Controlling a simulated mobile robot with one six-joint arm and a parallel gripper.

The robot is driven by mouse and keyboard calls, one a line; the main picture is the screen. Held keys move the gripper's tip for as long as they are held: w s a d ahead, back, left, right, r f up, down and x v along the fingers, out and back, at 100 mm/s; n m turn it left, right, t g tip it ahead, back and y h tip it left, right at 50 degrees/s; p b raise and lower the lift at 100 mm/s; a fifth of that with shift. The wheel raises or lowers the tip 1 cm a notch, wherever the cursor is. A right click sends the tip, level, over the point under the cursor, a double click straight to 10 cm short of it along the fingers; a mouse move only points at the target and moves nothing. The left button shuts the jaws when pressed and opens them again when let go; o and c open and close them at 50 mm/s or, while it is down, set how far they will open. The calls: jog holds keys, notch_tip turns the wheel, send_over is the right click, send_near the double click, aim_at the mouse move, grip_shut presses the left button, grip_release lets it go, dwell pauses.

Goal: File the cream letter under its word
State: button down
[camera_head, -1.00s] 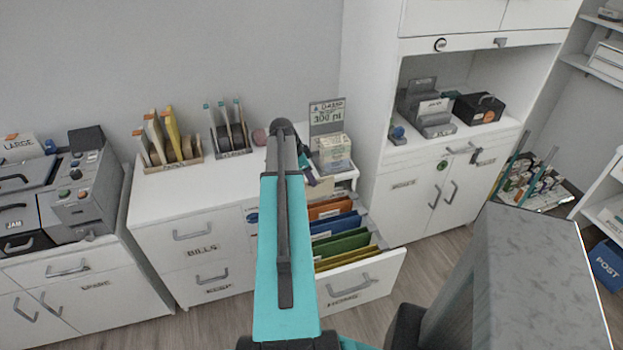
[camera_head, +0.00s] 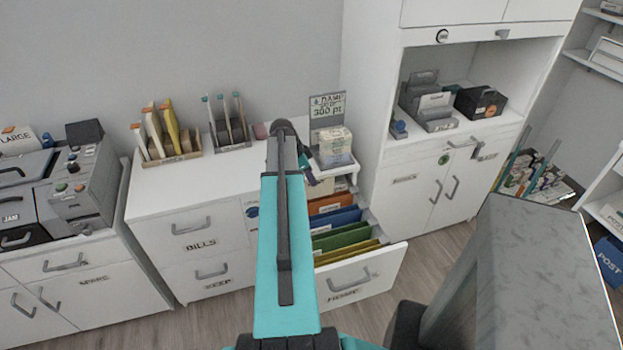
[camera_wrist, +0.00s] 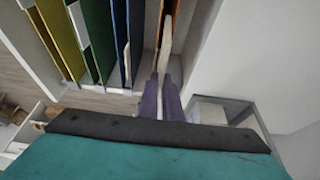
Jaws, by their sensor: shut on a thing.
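My gripper (camera_wrist: 161,97) is shut on the cream letter (camera_wrist: 166,45), which shows nearly edge-on in the wrist view. The letter lies over the open drawer, beside the orange folder (camera_wrist: 172,22) and a blue folder (camera_wrist: 120,40). How deep it sits between them I cannot tell. In the head view the letter (camera_head: 319,188) shows partly behind my arm, at the back of the drawer marked HOME (camera_head: 375,275). Orange, blue (camera_head: 338,220), green (camera_head: 342,240) and yellow (camera_head: 350,253) folders hang in that drawer. Their small tab words are unreadable. My fingertips are mostly hidden in the head view.
A stand with a sign (camera_head: 327,107) and a stacked cream block (camera_head: 335,142) stands behind the drawer. Closed drawers marked BILLS (camera_head: 201,246) and KEEP are to the left. A tall white cabinet (camera_head: 425,185) rises close on the right.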

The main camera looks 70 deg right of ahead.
jog(key=shift+f+b, duration=1.2)
jog(key=shift+f, duration=0.7)
jog(key=shift+f, duration=0.15)
jog(key=c, duration=1.9)
grip_release()
jog(key=shift+o, duration=0.2)
jog(key=shift+b+v, duration=1.2)
jog(key=shift+v, duration=5.7)
jog(key=shift+s, duration=0.1)
